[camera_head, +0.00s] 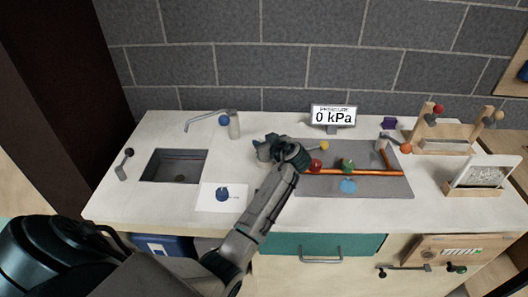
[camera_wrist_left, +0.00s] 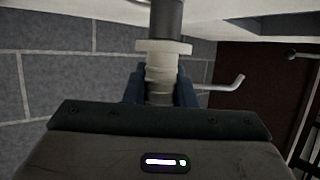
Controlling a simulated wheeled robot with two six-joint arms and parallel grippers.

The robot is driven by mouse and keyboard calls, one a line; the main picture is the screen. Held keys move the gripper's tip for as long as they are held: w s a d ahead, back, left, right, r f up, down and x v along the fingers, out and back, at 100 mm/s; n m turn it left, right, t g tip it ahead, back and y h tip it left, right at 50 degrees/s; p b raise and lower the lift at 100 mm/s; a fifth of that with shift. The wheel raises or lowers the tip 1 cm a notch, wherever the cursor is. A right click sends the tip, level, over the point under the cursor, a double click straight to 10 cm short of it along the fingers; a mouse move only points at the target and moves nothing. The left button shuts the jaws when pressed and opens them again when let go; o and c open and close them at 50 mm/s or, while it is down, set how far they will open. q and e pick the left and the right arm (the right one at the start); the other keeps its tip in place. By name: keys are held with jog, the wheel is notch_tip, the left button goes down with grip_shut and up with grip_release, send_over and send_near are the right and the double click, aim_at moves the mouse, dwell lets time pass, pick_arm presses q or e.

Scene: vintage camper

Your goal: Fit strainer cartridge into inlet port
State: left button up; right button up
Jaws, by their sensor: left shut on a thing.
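My left gripper (camera_head: 264,149) is over the counter, just left of the grey mat. In the left wrist view its fingers (camera_wrist_left: 160,92) are shut on a pale, ribbed cylinder with a wide flange, likely the strainer cartridge (camera_wrist_left: 160,70). A dark grey cylinder (camera_wrist_left: 166,18) lines up with the flange end; I cannot tell whether it is part of the held piece or separate. In the head view the cartridge is hidden by the gripper. I cannot make out the inlet port for certain. My right gripper is not in view.
The grey mat (camera_head: 385,188) carries an orange pipe (camera_head: 375,172) with red (camera_head: 316,164) and green (camera_head: 347,164) knobs. A display (camera_head: 333,115) reads 0 kPa. A sink (camera_head: 176,166) and tap (camera_head: 205,119) are left. A white card (camera_head: 212,204) lies in front. Racks stand right.

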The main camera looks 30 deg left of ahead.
pick_arm(q)
jog(key=f, duration=0.1)
jog(key=w+f+b, duration=0.1)
jog(key=f+b, duration=0.1)
jog(key=shift+w+a+f, duration=0.25)
jog(key=shift+w+a, duration=0.15)
jog(key=shift+w, duration=0.1)
jog(key=shift+f, duration=0.25)
jog(key=o, duration=1)
jog(key=shift+r, duration=0.15)
